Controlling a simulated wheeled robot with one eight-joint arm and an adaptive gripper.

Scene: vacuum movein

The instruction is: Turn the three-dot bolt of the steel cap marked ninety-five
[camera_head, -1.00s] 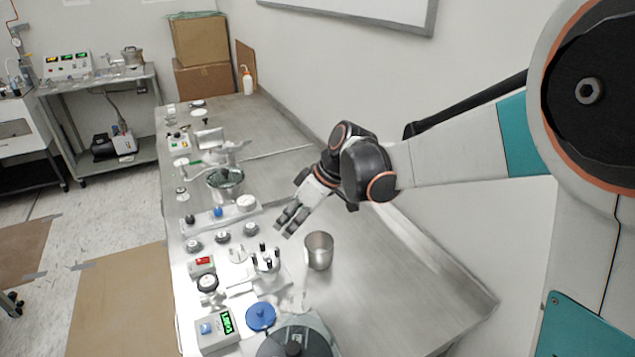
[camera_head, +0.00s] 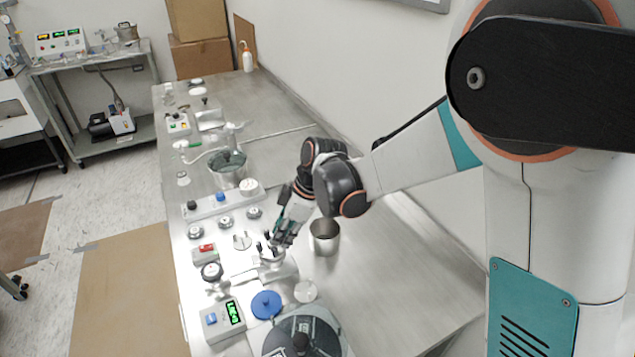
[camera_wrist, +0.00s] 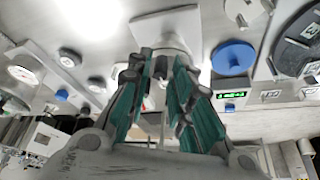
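A steel cap (camera_head: 273,260) with dark upright bolts stands on the near part of the bench. Its number and the dots on its bolts are too small to read. My gripper (camera_head: 276,243) is at the top of this cap and covers part of it, including some bolts. In the wrist view my gripper (camera_wrist: 162,62) points at the cap (camera_wrist: 163,40), its two teal-lined fingers parted with a gap between them. A small bolt-like piece shows in that gap. I cannot tell whether either finger touches it.
A steel cup (camera_head: 324,238) stands close to the right of my gripper. A blue disc (camera_head: 266,304), a box with a green display (camera_head: 222,320) and a large dark round lid (camera_head: 302,335) are nearer. Several small knobs stand to the left. The bench's right side is clear.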

